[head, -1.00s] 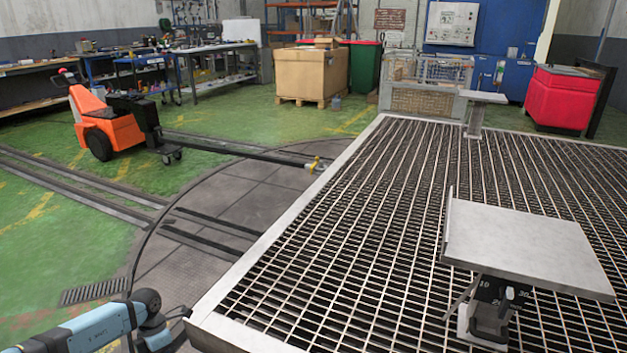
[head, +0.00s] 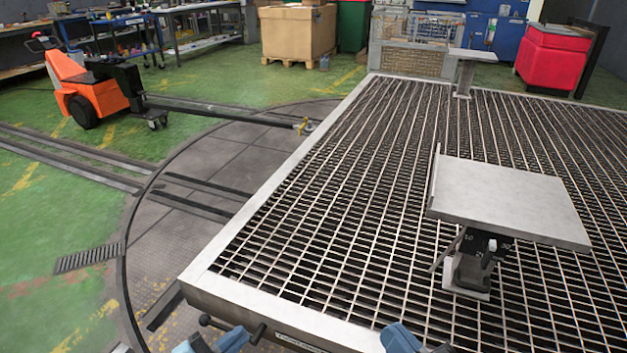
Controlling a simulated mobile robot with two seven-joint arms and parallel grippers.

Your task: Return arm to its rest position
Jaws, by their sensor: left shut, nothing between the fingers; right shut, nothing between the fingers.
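Blue parts of my two arms show at the bottom edge in the head view. The left one is just in front of the platform's near left end, and the right one is further right along the same front edge. Both are cut off by the frame, and I make out no gripper fingers on either. The grated platform (head: 228,291) with its pale metal rim fills the middle and right. No object is seen held.
A tilted grey plate on a stand (head: 510,195) rises from the grating at right. A smaller plate stand (head: 472,55) is at its far edge. An orange tug (head: 85,92) with a long bar is at left. Green floor beyond is open.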

